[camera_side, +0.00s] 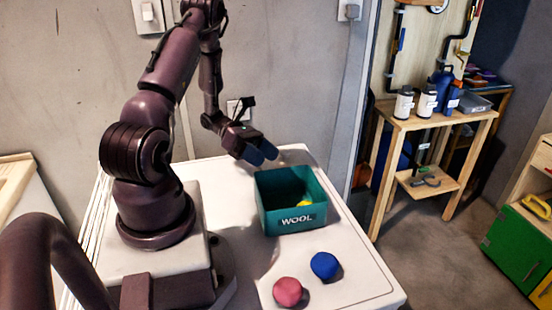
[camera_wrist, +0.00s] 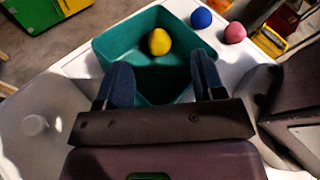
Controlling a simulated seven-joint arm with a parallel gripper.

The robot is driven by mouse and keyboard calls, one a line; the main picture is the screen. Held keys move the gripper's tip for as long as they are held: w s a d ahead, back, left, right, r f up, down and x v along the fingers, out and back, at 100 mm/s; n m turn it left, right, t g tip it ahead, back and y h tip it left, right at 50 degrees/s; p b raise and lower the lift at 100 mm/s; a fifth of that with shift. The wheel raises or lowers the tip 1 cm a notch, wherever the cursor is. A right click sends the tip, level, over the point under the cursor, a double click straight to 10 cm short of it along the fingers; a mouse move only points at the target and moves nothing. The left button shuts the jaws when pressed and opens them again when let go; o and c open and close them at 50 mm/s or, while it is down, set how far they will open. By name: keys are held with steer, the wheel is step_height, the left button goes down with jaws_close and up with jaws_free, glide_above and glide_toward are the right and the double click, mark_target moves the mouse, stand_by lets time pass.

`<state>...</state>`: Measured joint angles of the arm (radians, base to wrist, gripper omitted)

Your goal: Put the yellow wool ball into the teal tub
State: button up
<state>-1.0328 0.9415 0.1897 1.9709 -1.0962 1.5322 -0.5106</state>
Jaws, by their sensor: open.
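The teal tub (camera_side: 292,219), labelled WOOL, stands on the white table top. The yellow wool ball (camera_wrist: 159,41) lies inside the tub, against its floor near a wall; in the side view only a small part of the ball (camera_side: 305,204) shows over the rim. My gripper (camera_side: 263,152) is above the tub's back left edge in the side view, apart from the ball. In the wrist view its two blue fingers (camera_wrist: 163,83) are spread with nothing between them, and the tub (camera_wrist: 118,51) lies beyond them.
A pink ball (camera_side: 287,291) and a blue ball (camera_side: 325,265) lie on the white table (camera_side: 358,285) in front of the tub. The table is clear right of the tub. A wooden stand (camera_side: 425,122) with bottles is farther off, apart from the table.

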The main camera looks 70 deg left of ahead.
steer(key=s+d+r+m+g+y, duration=0.1)
steer(key=d+r+m+y, duration=0.4)
steer(key=d+r+m, duration=0.5)
steer(key=s+d+r+m+g+y, duration=0.2)
steer(key=d+r+m+y, duration=0.4)
steer(key=m, duration=1.4)
steer(key=d+r, duration=0.4)
steer(key=r, duration=0.3)
steer(key=shift+s+d+r+g+y, duration=0.15)
steer(key=shift+s+r+g+y, duration=0.15)
steer(key=shift+g, duration=0.1)
